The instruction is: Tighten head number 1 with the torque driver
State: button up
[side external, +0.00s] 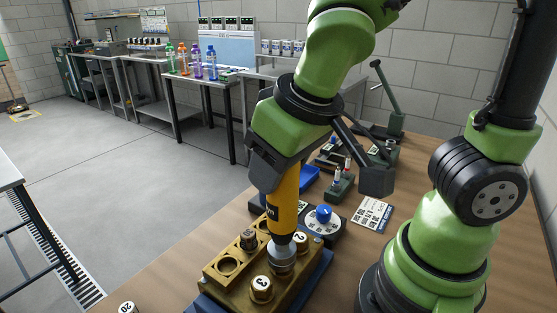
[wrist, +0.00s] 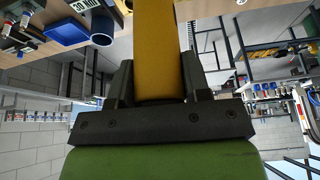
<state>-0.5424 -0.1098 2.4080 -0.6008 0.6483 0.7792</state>
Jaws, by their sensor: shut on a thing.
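My gripper (side external: 277,163) is shut on the yellow torque driver (side external: 283,205), which points down, nearly upright. In the wrist view the driver (wrist: 158,45) runs between the two dark fingers of my gripper (wrist: 158,82). The driver's silver lower end meets a metallic round head (side external: 281,263) in the brass block (side external: 222,270); whether it is fully seated cannot be told. That head's number is hidden. Head number 2 (side external: 300,241) stands just behind right, and head number 3 (side external: 261,288) in front left. Another head (side external: 249,239) stands at the back left, its number unreadable.
A dial with a blue knob (side external: 323,214) stands behind the block on the wooden table (side external: 180,265). A printed card (side external: 372,213), a blue tray (side external: 309,178) and a green lever press (side external: 392,105) are farther back. A piece marked 20 (side external: 128,307) lies at front left.

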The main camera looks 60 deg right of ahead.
jog(key=shift+f, duration=0.5)
dwell(1.5)
jog(key=shift+r, duration=3.05)
